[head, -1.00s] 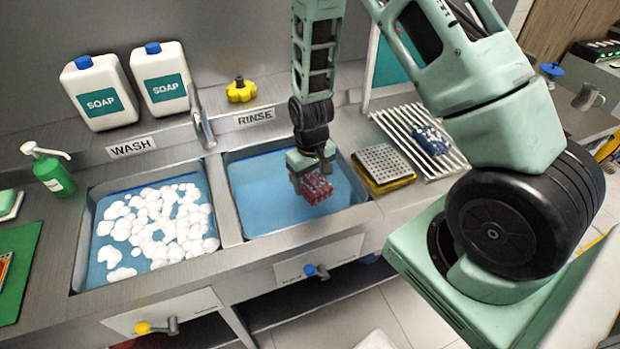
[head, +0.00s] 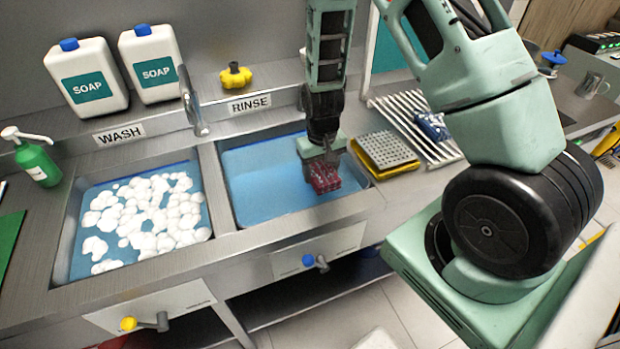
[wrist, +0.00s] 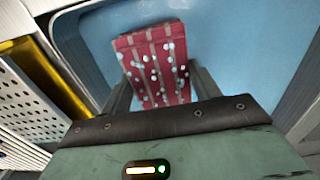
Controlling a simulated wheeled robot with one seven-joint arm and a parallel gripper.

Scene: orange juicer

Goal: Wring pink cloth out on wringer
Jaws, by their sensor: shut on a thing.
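The pink cloth (head: 323,176) is a folded dark pink-red bundle with lighter stripes. My gripper (head: 322,160) is shut on it and holds it over the right part of the rinse basin. In the wrist view the cloth (wrist: 153,62) sits between the two fingers, with white foam or droplets on its face. The wringer appears to be the grey perforated plate over a yellow tray (head: 388,150), just right of the rinse basin. Its perforated plate (wrist: 28,105) shows at the left of the wrist view. The cloth is apart from it.
The rinse basin (head: 265,190) holds blue water; the wash basin (head: 75,235) holds white foam. A faucet (head: 192,100) rises between them. A blue cloth (head: 432,126) lies on the rack (head: 405,113) beyond the plate. Soap jugs (head: 88,78) stand at the back left.

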